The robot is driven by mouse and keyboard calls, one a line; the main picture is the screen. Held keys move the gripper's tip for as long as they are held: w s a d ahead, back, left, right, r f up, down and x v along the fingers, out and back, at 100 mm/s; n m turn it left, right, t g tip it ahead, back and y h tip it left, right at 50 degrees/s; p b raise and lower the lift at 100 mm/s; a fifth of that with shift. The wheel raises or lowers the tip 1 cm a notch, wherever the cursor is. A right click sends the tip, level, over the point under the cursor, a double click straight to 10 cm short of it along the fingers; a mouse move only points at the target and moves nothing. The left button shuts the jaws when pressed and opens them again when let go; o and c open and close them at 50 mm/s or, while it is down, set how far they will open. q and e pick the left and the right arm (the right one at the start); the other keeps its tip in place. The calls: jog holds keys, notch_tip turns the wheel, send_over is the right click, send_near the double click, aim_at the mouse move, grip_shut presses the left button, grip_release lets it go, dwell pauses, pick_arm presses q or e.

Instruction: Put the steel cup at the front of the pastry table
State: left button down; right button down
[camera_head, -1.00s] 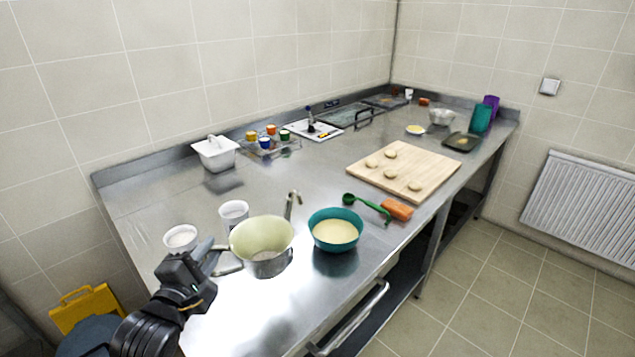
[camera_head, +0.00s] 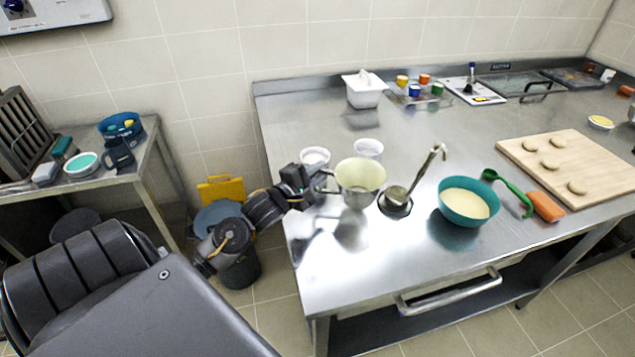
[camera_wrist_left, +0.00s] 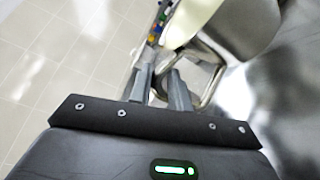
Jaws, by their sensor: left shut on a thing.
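The steel cup (camera_head: 354,197) is a mug-like vessel with a pale cream inside and a loop handle on its left. My left gripper (camera_head: 314,186) is shut on the handle. The cup is roughly upright and appears to hang a little above the steel pastry table (camera_head: 330,280), near its left end, with a reflection below it. In the left wrist view the cup (camera_wrist_left: 240,28) is cut off at the top right, and the fingers (camera_wrist_left: 160,88) meet its handle. My right gripper is not in view.
A ladle (camera_head: 425,168) rests in a small dish right of the cup, then a teal bowl (camera_head: 468,222) of batter. Two white tubs (camera_head: 368,148) (camera_head: 315,156) stand close behind the cup. The table's front left is bare. A side table (camera_head: 130,170) stands at left.

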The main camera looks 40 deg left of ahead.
pick_arm(q)
jog(key=shift+w+a+f, duration=0.15)
jog(key=shift+a+f, duration=0.25)
notch_tip(320, 180, down, 3)
jog(key=shift+r+p, duration=0.1)
jog(key=shift+p, duration=0.2)
jog(key=shift+f, duration=0.3)
jog(key=c, duration=1.3)
grip_release()
jog(key=shift+r, duration=0.1)
jog(key=s, duration=0.3)
jog(key=s+b, duration=0.1)
jog(key=s, duration=0.7)
jog(key=shift+s+r+b, duration=0.15)
jog(key=shift+r+b, duration=0.1)
jog(key=shift+b, duration=0.1)
jog(key=shift+s+r, duration=0.1)
jog(key=shift+s, duration=0.35)
